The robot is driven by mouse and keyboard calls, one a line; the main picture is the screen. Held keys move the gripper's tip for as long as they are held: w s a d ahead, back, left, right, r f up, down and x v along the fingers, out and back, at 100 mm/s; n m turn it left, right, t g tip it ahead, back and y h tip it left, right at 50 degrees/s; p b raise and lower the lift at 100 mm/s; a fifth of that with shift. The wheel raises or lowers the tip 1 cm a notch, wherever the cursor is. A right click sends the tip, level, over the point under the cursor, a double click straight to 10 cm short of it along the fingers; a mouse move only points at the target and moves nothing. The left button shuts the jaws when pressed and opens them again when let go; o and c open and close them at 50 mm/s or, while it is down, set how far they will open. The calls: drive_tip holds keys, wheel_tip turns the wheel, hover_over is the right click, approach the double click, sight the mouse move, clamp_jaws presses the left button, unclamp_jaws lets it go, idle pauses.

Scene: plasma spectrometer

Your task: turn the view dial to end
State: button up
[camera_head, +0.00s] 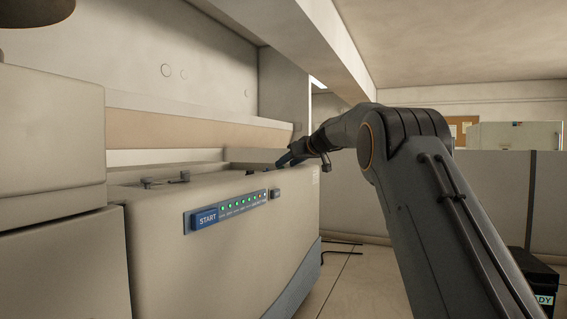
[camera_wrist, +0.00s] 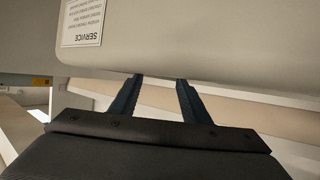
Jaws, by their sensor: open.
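The beige spectrometer housing (camera_head: 160,240) fills the left and middle of the head view. No part of it can be told for sure as the view dial. A small dark control (camera_head: 275,194) sits at the right end of its front panel, and small dark fittings (camera_head: 165,180) stand on its top. My gripper (camera_head: 283,162) is over the far right end of the top. In the wrist view my gripper (camera_wrist: 160,80) is open, with nothing seen between its blue fingers. The fingertips point at a beige housing edge; contact cannot be told.
The front panel has a blue START button (camera_head: 206,219) and a row of lights (camera_head: 245,202). A white SERVICE label (camera_wrist: 83,23) shows upside down in the wrist view. A beige cabinet (camera_head: 50,130) stands at the left. Grey partitions (camera_head: 490,195) stand behind my arm.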

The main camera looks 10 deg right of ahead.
drive_tip(key=shift+p+x, duration=0.75)
drive_tip(key=shift+x, duration=0.85)
drive_tip(key=c, duration=1)
drive_tip(key=shift+s+a+m+t+h, duration=0.1)
drive_tip(key=shift+a+m+t+h, duration=0.2)
drive_tip(key=shift+m+h, duration=0.4)
drive_tip(key=shift+c, duration=0.2)
drive_tip(key=shift+r+m+h+p, duration=0.1)
drive_tip(key=shift+m+h+p, duration=0.5)
drive_tip(key=shift+h+p, duration=0.4)
drive_tip(key=shift+p, duration=0.15)
drive_tip(key=shift+m, duration=0.3)
